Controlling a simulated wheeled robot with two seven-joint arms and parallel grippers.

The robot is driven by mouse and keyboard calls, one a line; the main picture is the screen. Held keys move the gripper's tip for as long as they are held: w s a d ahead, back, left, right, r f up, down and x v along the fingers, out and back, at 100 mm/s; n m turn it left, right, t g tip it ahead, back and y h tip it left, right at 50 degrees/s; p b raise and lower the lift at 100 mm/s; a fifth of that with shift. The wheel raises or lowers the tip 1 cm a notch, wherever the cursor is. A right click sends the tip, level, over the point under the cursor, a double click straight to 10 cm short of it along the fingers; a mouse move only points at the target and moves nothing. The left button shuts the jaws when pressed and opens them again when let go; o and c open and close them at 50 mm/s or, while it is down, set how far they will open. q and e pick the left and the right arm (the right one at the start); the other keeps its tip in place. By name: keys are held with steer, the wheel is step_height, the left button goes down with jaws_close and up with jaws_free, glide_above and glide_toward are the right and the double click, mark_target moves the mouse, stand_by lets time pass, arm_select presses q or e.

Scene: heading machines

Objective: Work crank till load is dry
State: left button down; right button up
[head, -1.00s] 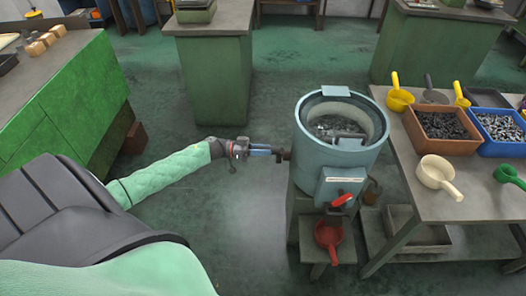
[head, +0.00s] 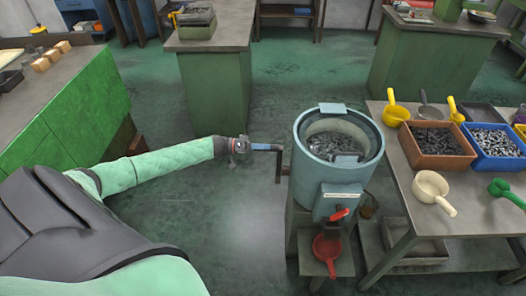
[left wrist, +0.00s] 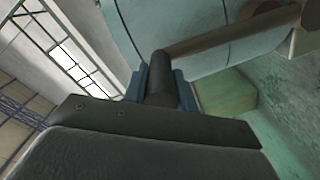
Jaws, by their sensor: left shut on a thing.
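The spinner drum (head: 312,165) is a pale blue-grey open tub on a stand. Its load of small metal parts (head: 335,146) shows inside, and I cannot tell whether it is wet. The crank (head: 281,158) is a dark bent arm on the drum's left side. In the left wrist view the handle (left wrist: 162,92) stands between the finger pads, with the crank arm (left wrist: 225,35) running off to the upper right. My right gripper is not in view.
A red pan (head: 326,249) sits below the drum's front box. The right table (head: 393,154) holds orange and blue bins of parts and several scoops. A green bench (head: 62,110) stands at left. The floor around my left forearm is clear.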

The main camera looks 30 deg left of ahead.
arm_select(q)
steer(key=shift+w+a+n, duration=0.25)
steer(key=shift+w+n, duration=0.05)
steer(key=shift+w, duration=0.05)
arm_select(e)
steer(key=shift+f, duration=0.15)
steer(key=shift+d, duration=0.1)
arm_select(q)
steer(key=c, duration=1.1)
jaws_free()
steer(key=shift+s+a, duration=0.1)
steer(key=shift+a, duration=0.05)
steer(key=shift+b+v, duration=1.45)
steer(key=shift+v, duration=2.25)
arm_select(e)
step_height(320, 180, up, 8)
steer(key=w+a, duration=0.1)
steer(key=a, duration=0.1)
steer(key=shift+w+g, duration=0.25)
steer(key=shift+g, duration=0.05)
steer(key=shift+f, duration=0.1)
